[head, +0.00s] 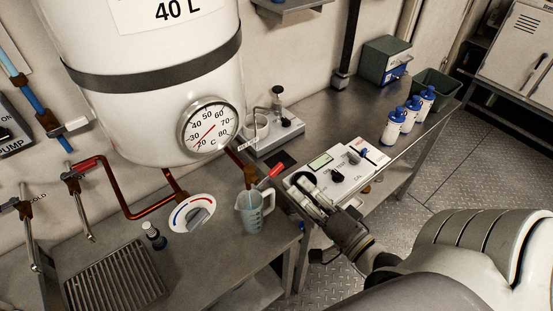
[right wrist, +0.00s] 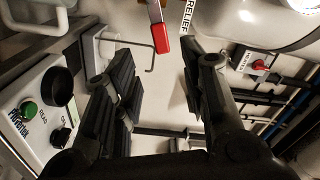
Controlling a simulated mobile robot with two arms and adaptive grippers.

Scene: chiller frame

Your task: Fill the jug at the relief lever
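The translucent jug (head: 254,210) stands upright on the steel counter, close to its right end, below the relief pipe. The relief lever (head: 270,175) has a red grip and sits just above the jug, at the tank's lower right. It also shows in the right wrist view (right wrist: 160,38), beside a white RELIEF tag (right wrist: 186,28). My right gripper (head: 300,187) is just right of the lever, apart from it. In the right wrist view its fingers are spread with nothing between them. My left gripper is not in view. The level in the jug cannot be told.
The white tank (head: 150,120) with a round dial (head: 208,126) hangs above the counter. A control dial (head: 193,213) and a small dark bottle (head: 153,236) are left of the jug. A white meter box (head: 345,172) lies close behind my right gripper. Blue-capped bottles (head: 393,126) stand farther right.

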